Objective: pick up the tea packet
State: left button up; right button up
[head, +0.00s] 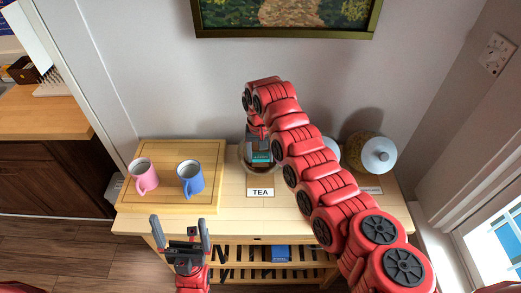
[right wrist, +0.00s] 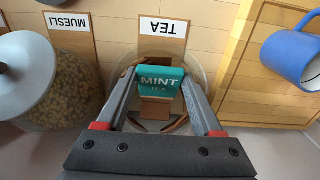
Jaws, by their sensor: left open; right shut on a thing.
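The tea packet (right wrist: 161,92) is a small teal box marked MINT TEA in the right wrist view, and it shows small in the head view (head: 261,156). My right gripper (right wrist: 160,95) is shut on it, with a finger on each side, at the mouth of a round glass jar (right wrist: 208,70) behind the TEA label (head: 261,192). Brown packets (right wrist: 155,108) lie below it in the jar. My right arm hides part of the jar in the head view. My left gripper (head: 181,225) is open and empty in front of the table's front edge.
A pink mug (head: 143,176) and a blue mug (head: 190,179) stand on a wooden board (head: 210,155) at the left. A lidded muesli jar (right wrist: 48,90) stands beside the tea jar. The wall is close behind the table.

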jog(key=s+a+r+p, duration=0.1)
jog(key=s+p, duration=0.7)
jog(key=s, duration=0.6)
jog(key=shift+s+r, duration=0.25)
jog(key=shift+r, duration=0.05)
jog(key=o, duration=0.7)
jog(key=shift+c, duration=0.2)
grip_shut()
